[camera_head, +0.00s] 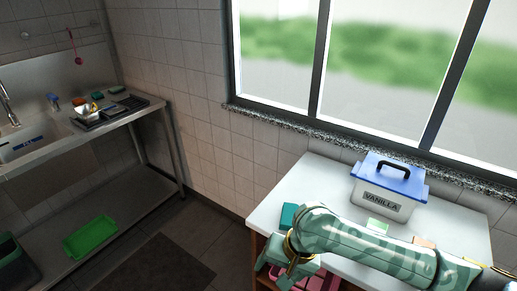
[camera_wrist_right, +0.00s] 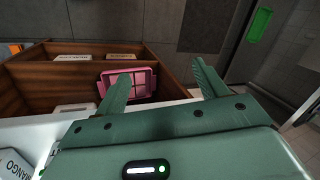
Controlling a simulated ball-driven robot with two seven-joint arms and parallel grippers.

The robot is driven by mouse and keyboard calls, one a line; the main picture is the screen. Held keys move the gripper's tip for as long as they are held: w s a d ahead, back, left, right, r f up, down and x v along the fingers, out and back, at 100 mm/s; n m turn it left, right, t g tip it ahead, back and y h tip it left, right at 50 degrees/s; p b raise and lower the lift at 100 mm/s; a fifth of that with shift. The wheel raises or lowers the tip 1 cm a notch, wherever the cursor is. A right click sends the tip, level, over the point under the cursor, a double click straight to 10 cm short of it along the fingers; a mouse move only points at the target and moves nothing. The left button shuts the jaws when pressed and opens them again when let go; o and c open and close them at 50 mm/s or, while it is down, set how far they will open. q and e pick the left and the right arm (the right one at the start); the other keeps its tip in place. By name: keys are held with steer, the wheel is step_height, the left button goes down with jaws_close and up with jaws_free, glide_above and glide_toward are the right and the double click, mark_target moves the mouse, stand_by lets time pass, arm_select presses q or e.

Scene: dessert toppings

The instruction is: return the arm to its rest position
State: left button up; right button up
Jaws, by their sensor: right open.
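My right arm reaches in from the right in the head view, over the white table (camera_head: 296,187). Its gripper (camera_head: 283,273) is past the table's left edge, by the wooden shelf. In the right wrist view the two green fingers (camera_wrist_right: 162,68) are spread apart with nothing between them. Beyond the left finger is a pink item (camera_wrist_right: 140,80) in a wooden compartment (camera_wrist_right: 180,72); the gripper looks apart from it. My left gripper is not in view.
A white tub labelled VANILLA (camera_head: 383,199) with a blue lid stands on the table behind my arm. A tub marked MANGO (camera_wrist_right: 15,165) is at the wrist view's lower left. A metal sink counter (camera_head: 140,113) is at left, with a green tray (camera_head: 91,237) below. Floor between is clear.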

steer(key=w+d+f+t, duration=0.1)
steer(key=w+f, duration=0.1)
steer(key=f, duration=0.4)
steer(key=w+d+f+t, duration=0.1)
steer(key=w+d+f, duration=0.1)
steer(key=f, duration=0.4)
steer(key=s+d+f+n+h, duration=0.1)
steer(key=s+d+f, duration=0.4)
steer(key=f, duration=0.4)
steer(key=s+d+f, duration=0.4)
steer(key=s+f, duration=0.1)
steer(key=f, duration=0.3)
steer(key=s+d+f+n+h, duration=0.1)
steer(key=s+d+f, duration=0.2)
steer(key=s, duration=0.8)
steer(key=s+d+f+n+g, duration=0.1)
steer(key=s+f, duration=0.4)
steer(key=s, duration=0.7)
steer(key=s+d+f+n+g+h, duration=0.1)
steer(key=s+d+f+n, duration=0.2)
steer(key=s, duration=0.8)
steer(key=shift+s+d+f+h, duration=0.2)
steer(key=shift+d+f+h, duration=0.1)
steer(key=shift+d+f, duration=0.45)
steer(key=shift+r, duration=0.15)
